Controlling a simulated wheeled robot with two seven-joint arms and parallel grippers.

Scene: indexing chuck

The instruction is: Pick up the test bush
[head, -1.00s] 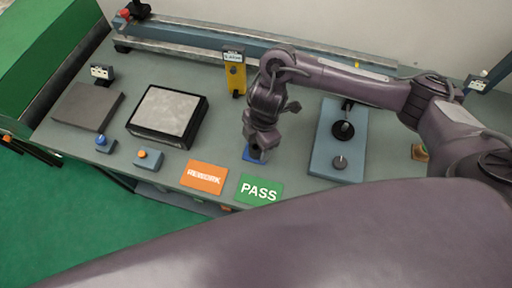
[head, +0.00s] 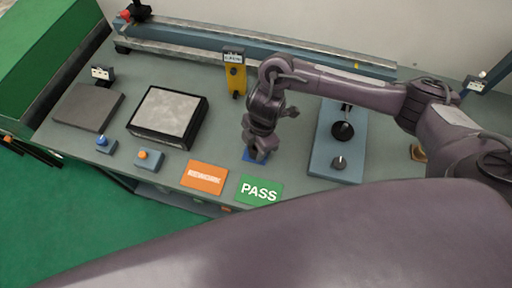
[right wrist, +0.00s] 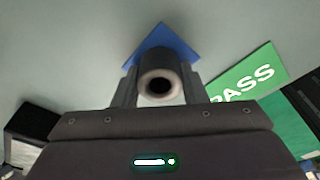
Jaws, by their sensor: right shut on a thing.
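The test bush is a grey metal ring with a dark bore (right wrist: 160,84), seen end-on in the right wrist view. My right gripper (right wrist: 158,90) is shut on it, one finger on either side. A blue pad (right wrist: 168,40) lies on the bench behind the bush in that view; I cannot tell whether the bush touches it. In the head view my right gripper (head: 257,152) points down over the blue pad (head: 249,156), and its fingers hide the bush there. My left gripper is not in view.
A green PASS card (head: 260,190) and an orange REWORK card (head: 205,177) lie at the front edge. A blue-grey fixture with black knobs (head: 335,165) stands right of the gripper. A yellow post (head: 236,78) stands behind it. A black-framed plate (head: 168,112) is to the left.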

